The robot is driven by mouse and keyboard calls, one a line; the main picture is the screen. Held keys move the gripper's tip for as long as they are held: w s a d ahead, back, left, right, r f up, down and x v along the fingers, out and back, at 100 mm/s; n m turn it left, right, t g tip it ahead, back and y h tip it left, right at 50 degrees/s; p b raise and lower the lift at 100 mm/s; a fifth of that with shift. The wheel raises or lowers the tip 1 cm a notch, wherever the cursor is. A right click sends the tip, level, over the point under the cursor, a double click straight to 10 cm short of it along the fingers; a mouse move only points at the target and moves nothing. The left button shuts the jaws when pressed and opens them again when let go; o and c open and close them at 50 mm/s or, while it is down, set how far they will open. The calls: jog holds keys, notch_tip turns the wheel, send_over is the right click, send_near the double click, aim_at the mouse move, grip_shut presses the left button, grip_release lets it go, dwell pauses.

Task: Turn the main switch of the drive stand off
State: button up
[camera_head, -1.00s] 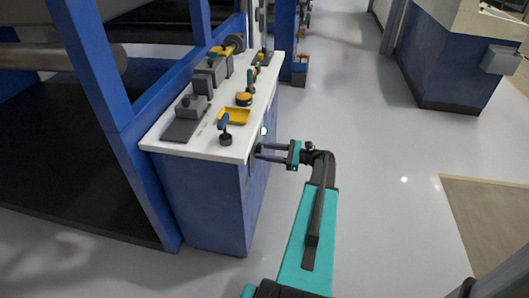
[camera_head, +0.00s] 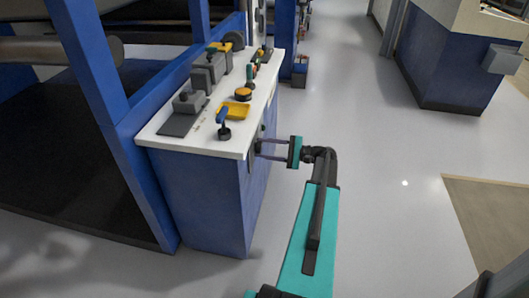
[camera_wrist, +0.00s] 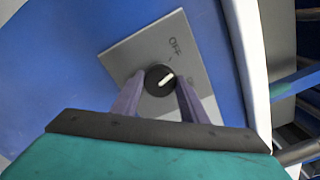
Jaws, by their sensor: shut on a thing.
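The main switch is a round black knob (camera_wrist: 158,78) with a white pointer mark, on a grey plate (camera_wrist: 132,56) in the wrist view. The word OFF is printed on the plate above the knob. The white mark slants up and right, a little to the right of OFF. My gripper (camera_head: 257,149) is shut on the knob, one finger on each side. In the head view the fingers reach the right side face of the blue drive stand (camera_head: 200,200), just below its white top; the knob is hardly visible there.
The white top (camera_head: 210,146) carries a blue-handled lever (camera_head: 222,120), a yellow tray (camera_head: 236,109), an orange-topped button (camera_head: 243,94) and grey blocks. A blue frame post (camera_head: 95,60) stands at left. Open grey floor (camera_head: 390,150) lies to the right.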

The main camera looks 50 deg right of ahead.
jog(key=shift+f+n+b, duration=0.1)
jog(key=shift+n+b, duration=1)
jog(key=shift+n, duration=0.8)
jog(key=o, duration=1)
jog(key=shift+o, duration=0.2)
jog(key=shift+s, duration=0.15)
